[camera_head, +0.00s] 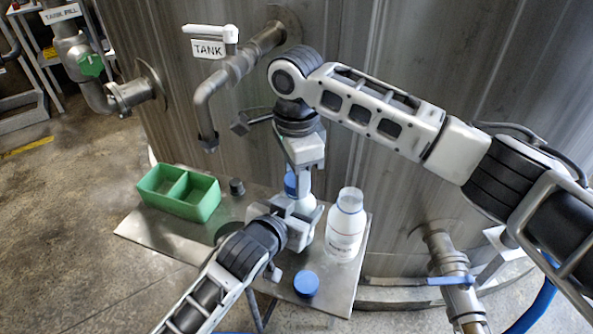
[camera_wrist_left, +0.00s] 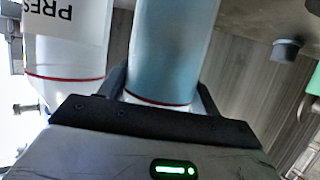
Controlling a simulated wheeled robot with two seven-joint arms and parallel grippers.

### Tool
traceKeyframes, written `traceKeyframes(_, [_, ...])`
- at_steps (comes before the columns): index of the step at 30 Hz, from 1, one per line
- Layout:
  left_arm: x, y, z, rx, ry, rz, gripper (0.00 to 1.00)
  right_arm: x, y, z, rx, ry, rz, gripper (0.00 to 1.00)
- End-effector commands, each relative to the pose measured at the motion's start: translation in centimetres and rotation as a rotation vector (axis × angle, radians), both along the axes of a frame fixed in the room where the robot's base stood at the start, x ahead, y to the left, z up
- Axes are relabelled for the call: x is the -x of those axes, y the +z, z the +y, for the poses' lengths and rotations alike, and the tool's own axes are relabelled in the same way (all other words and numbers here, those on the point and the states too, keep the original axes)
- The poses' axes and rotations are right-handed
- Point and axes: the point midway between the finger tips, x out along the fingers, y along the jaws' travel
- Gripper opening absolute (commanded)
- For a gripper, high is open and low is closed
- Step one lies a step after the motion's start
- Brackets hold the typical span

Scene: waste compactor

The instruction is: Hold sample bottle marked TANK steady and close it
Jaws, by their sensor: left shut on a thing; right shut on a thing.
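A sample bottle (camera_head: 305,188) stands on the metal shelf, mostly hidden behind both grippers. Its pale blue body with a red line fills the middle of the left wrist view (camera_wrist_left: 175,50); no marking on it is readable. My left gripper (camera_head: 297,218), coming from the lower left, is shut around its body; dark fingers flank it in the wrist view (camera_wrist_left: 160,100). My right gripper (camera_head: 303,165) reaches down from above and is shut on a blue cap (camera_head: 290,185) at the bottle's top. Whether the cap is seated on the neck is hidden.
A second white bottle (camera_head: 345,228), apparently uncapped, stands close right; its label starts "PRES" in the wrist view (camera_wrist_left: 65,60). A loose blue cap (camera_head: 306,283) lies in front. A green divided tray (camera_head: 178,193) and dark cylinder (camera_head: 237,187) are left. The TANK pipe (camera_head: 208,100) hangs behind.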

Motion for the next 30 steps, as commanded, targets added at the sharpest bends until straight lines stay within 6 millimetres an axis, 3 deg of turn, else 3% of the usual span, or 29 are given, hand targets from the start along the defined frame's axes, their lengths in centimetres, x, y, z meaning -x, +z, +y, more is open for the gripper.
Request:
traceKeyframes(6, [0.02,-0.13,0.06,-0.002,0.001,0.003,0.0,-0.01,-0.01,0.03,-0.001,-0.247,0.003,0.21])
traceKeyframes(14, [0.02,-0.14,0.06,-0.002,0.001,0.003,0.0,-0.06,0.04,-0.03,0.0,-0.259,0.0,0.21])
traceKeyframes(15, [0.02,-0.14,0.06,-0.002,0.001,0.003,0.0,-0.06,0.04,-0.03,0.0,-0.258,0.0,0.49])
traceKeyframes(17, [0.02,-0.16,0.05,-0.001,0.001,0.004,0.0,-0.06,0.04,-0.04,0.0,-0.258,0.001,0.63])
traceKeyframes(30, [-0.15,-0.16,0.26,-0.003,0.006,0.004,0.0,0.2,0.4,0.17,0.0,-0.249,0.008,0.63])
